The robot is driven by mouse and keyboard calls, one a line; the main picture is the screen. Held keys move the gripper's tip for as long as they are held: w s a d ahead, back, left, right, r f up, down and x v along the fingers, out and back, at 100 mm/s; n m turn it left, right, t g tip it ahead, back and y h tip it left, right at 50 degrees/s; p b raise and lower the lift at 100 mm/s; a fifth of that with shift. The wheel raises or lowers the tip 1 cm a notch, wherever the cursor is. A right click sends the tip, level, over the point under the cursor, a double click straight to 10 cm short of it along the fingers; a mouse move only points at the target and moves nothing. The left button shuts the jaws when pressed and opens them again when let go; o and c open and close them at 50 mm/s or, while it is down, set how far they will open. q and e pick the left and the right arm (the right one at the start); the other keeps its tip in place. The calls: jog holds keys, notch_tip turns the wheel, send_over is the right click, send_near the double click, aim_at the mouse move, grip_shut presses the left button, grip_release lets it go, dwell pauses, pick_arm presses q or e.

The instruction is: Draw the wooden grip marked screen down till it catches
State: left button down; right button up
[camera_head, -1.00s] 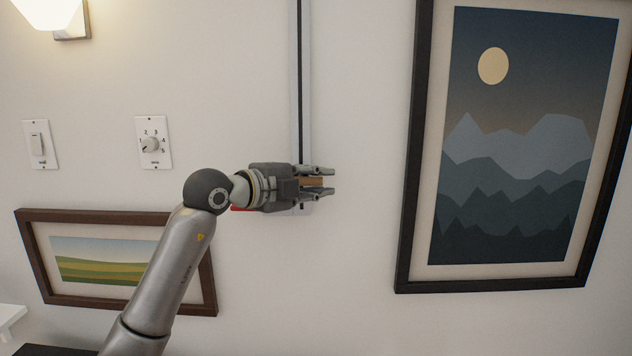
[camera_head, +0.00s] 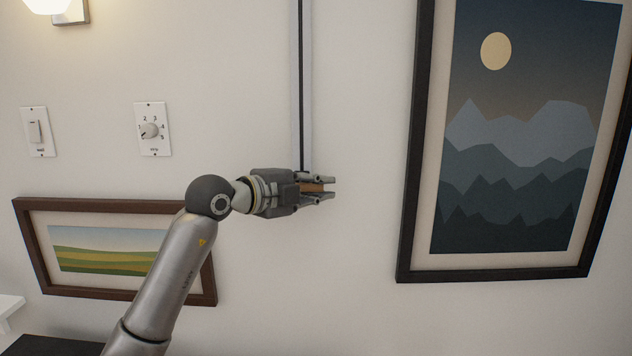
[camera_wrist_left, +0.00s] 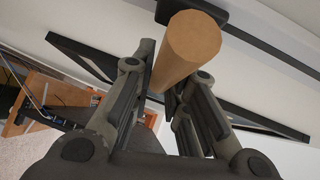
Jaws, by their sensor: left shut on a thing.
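The wooden grip (camera_head: 314,187) is a short light-brown cylinder at the lower part of a narrow vertical track (camera_head: 301,90) on the wall. My left gripper (camera_head: 331,187) reaches across the track from the left and is shut on the grip, one finger above it and one below. In the left wrist view the round end of the grip (camera_wrist_left: 194,36) shows between the two fingers (camera_wrist_left: 172,78), with a dark piece behind it. The lower end of the track is hidden by the gripper. No screen is visible, and my right gripper is not in view.
A large dark-framed mountain picture (camera_head: 520,140) hangs to the right. A smaller landscape picture (camera_head: 105,248) hangs behind my left arm. A numbered dial (camera_head: 152,130), a switch (camera_head: 35,132) and a lamp (camera_head: 52,8) are at the left. The wall below the gripper is bare.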

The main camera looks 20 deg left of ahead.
pick_arm(q)
jog(key=c, duration=1.4)
grip_release()
jog(key=shift+d+r, duration=0.1)
jog(key=shift+r, duration=0.2)
jog(key=shift+s+f, duration=0.1)
jog(key=shift+f, duration=0.05)
jog(key=v, duration=1.2)
jog(key=shift+s, duration=0.1)
